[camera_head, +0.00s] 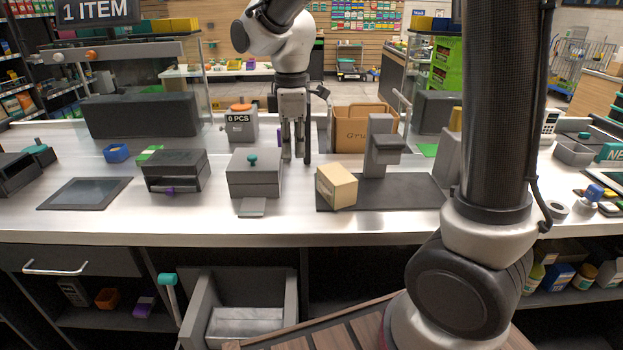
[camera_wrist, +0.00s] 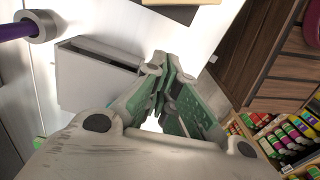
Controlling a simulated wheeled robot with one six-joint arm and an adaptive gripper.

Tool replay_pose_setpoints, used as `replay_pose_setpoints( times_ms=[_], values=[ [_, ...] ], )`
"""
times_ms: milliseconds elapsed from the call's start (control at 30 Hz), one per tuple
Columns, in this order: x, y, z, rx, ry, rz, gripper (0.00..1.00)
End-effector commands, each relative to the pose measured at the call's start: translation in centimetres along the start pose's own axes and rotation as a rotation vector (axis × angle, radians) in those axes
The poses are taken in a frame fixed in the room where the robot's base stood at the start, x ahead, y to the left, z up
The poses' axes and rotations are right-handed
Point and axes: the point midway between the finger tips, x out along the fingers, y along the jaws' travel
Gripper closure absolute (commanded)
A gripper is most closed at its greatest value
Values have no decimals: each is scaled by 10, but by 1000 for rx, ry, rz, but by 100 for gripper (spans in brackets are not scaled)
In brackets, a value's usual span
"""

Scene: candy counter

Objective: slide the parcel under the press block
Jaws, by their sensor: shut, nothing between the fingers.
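The parcel (camera_head: 337,186) is a small tan box with a pale side. It sits slightly turned at the left end of a dark mat (camera_head: 415,190) on the counter. The grey press block (camera_head: 387,142) juts out from an upright post, to the right of the parcel and a little behind it, with a gap beneath. My gripper (camera_head: 297,158) points down, left of the parcel and farther back. Its fingers are together and empty, apart from the parcel. The wrist view shows the closed fingers (camera_wrist: 168,90) close up.
A grey box with a teal knob (camera_head: 253,173) stands left of the parcel, in front of my gripper. A paper bag (camera_head: 360,128) stands behind the press. A dark dispenser (camera_head: 176,171) and a flat tablet (camera_head: 86,193) lie farther left. An open drawer (camera_head: 205,300) is below the counter.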

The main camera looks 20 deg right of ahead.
Motion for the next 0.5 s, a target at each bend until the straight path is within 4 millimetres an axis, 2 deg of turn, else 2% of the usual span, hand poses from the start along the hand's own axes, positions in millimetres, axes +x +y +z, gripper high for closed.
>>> replay_pose_setpoints(
  times_ms=[167,500],
  values=[
    [11,0,1,-25,-1,-2,100],
    [80,-1,1,-22,-3,-4,100]
  ],
)
